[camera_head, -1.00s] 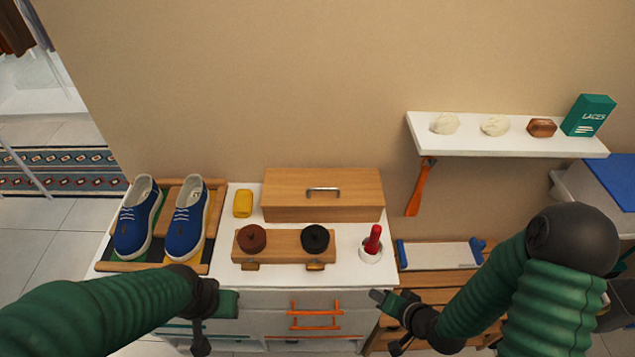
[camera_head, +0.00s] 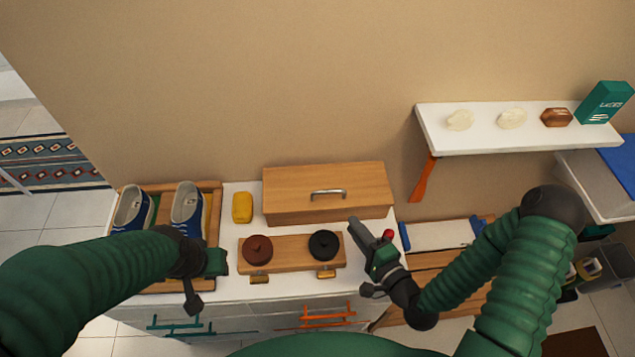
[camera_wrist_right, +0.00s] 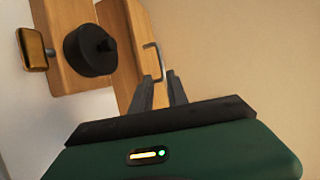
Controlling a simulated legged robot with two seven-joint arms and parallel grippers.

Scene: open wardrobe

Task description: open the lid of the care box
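The care box (camera_head: 285,196) is a closed wooden box with a metal bar handle (camera_head: 328,192) on its lid, at the back of the white cabinet top. My right gripper (camera_head: 360,230) is in front of the box's right part, pointing up and left toward it, apart from the handle. In the right wrist view its two fingers (camera_wrist_right: 161,92) stand apart with a gap and nothing between them; the handle (camera_wrist_right: 155,58) shows just beyond the tips. My left gripper (camera_head: 208,264) is over the cabinet's front left, beside the shoe tray; its fingers are unclear.
A wooden block (camera_head: 290,264) with brown and black round tins (camera_head: 324,245) lies before the box. A yellow block (camera_head: 242,207) is left of it. Blue shoes (camera_head: 187,207) stand on a tray. A red-handled item (camera_head: 388,235) is partly hidden behind my right gripper. A wall shelf (camera_head: 500,138) juts out at right.

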